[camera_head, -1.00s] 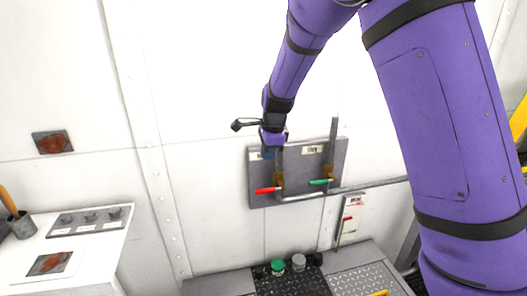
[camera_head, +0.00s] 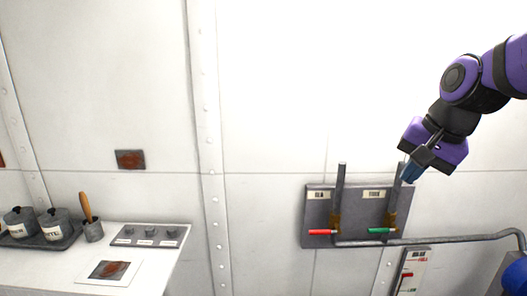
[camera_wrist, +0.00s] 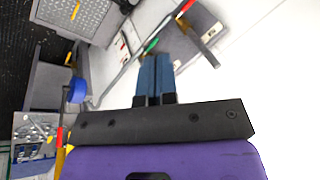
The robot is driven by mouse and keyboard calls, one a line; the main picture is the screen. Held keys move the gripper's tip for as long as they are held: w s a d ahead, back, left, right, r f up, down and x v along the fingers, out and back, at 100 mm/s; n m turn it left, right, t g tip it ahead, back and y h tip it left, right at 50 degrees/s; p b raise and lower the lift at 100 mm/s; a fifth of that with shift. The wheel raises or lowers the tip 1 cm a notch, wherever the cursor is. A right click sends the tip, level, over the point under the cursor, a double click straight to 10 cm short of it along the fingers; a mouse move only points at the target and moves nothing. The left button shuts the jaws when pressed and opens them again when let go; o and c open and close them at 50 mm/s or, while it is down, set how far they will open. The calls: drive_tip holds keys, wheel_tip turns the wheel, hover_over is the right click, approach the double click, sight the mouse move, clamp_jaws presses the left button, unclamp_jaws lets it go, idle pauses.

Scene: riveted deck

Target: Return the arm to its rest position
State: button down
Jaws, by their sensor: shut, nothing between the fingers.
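My purple arm comes in from the right edge in the head view. My gripper (camera_head: 409,173) points down and to the left, in front of the upper right part of the wall valve panel (camera_head: 353,209). In the wrist view its blue fingers (camera_wrist: 155,75) are together with nothing between them. I cannot tell from the pictures how far the fingertips are from the right pipe.
A pipe (camera_head: 450,241) runs right from the panel.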

drive_tip(key=s+d+r+n+t+h, duration=0.1)
drive_tip(key=s+n, duration=0.6)
drive_tip(key=s, duration=0.8)
drive_tip(key=shift+s+d+h, duration=0.15)
drive_tip(key=shift+d+h, duration=0.45)
drive_tip(key=shift+d, duration=0.35)
